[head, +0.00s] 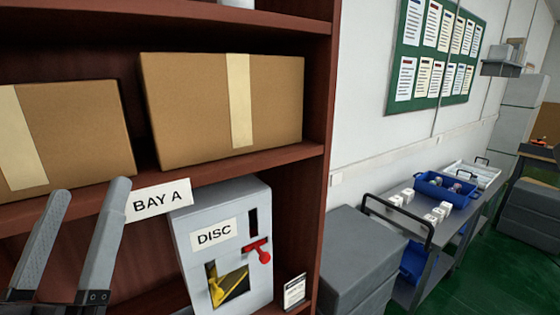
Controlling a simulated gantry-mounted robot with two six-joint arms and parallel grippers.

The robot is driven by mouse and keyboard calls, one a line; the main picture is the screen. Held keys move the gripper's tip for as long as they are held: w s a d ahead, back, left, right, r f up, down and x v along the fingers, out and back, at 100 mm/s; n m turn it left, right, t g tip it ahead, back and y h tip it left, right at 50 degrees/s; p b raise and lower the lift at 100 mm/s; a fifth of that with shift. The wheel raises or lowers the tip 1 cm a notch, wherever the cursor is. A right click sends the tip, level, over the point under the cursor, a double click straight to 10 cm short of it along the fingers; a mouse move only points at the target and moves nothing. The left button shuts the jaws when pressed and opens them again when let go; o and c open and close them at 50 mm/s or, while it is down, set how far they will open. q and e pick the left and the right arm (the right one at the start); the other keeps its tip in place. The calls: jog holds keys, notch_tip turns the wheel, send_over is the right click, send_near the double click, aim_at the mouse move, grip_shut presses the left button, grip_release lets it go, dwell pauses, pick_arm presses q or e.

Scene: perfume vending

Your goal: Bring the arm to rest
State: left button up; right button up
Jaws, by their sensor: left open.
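My left gripper (91,190) is at the lower left of the head view, its two grey fingers pointing up and spread apart. Nothing shows between them except the shelf behind. It is in front of the wooden shelf unit (328,120), left of the BAY A label (158,202) and of the grey DISC machine (258,205). I cannot tell whether its right finger touches the label or only overlaps it in the picture. The rest of the left arm is out of frame. My right gripper is not in view.
Cardboard boxes (190,105) (85,130) stand on the shelf above. The DISC machine has a red lever (262,252) and a dark opening with something yellow inside. Right of the shelf are grey cases (350,250) and a cart with a blue bin (447,190). Green floor is open beyond.

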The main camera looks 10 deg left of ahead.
pick_arm(q)
jog(key=s+d+r+m+t+h, duration=0.2)
jog(key=s+d+r+m+h, duration=0.25)
jog(key=r, duration=0.35)
notch_tip(320, 180, up, 26)
jog(key=m+h+p, duration=0.2)
jog(key=p, duration=2.4)
jog(key=shift+p, duration=0.4)
